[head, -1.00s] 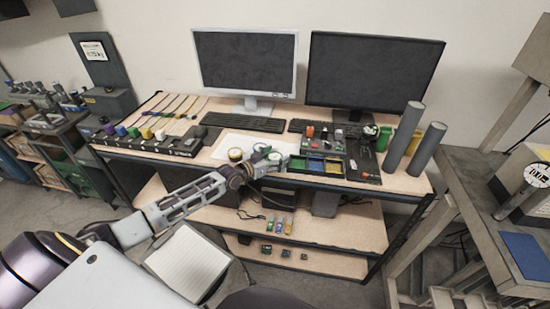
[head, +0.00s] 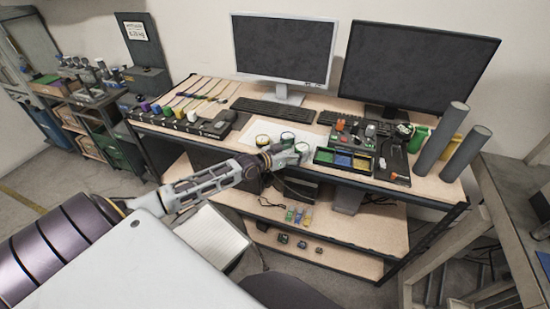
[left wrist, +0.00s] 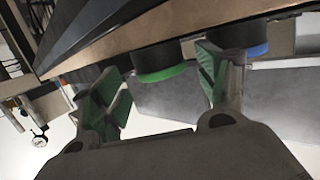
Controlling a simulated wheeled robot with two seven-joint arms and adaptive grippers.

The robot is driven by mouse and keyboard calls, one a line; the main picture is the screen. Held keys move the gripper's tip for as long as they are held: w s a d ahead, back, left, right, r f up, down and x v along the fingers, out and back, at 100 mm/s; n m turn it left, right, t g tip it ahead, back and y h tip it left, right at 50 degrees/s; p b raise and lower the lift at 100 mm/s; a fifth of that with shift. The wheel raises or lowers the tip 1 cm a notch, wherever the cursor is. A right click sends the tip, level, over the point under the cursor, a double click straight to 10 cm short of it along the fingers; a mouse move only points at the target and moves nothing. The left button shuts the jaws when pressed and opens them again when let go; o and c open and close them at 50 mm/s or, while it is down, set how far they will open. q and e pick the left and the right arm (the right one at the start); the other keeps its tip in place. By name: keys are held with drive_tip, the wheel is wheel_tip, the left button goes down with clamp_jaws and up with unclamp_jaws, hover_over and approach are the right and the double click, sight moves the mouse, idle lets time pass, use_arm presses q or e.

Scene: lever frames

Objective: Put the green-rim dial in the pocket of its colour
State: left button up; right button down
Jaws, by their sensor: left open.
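The green-rim dial (left wrist: 162,62) shows in the left wrist view as a dark round body with a green rim. In that picture it lies between the two fingers of my left gripper (left wrist: 163,88); I see no grip on it. The blue-rim dial (left wrist: 257,50) is just right of the right finger. In the head view my left gripper (head: 287,155) is open at the front edge of the white sheet, by the dials, partly covering them. The pocket tray (head: 343,168) with green, blue and yellow pockets stands to its right. My right gripper is not in view.
A yellow-rim dial (head: 262,140) lies on the white sheet (head: 245,133). A dark block of switches (head: 352,133) stands behind the tray. Two grey cylinders (head: 440,140) stand at the right end. A keyboard (head: 272,109) and two monitors are at the back.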

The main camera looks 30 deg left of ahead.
use_arm(q)
drive_tip(key=v, duration=1)
idle(0.9)
drive_tip(key=shift+o, duration=0.3)
drive_tip(key=shift+s+d, duration=0.1)
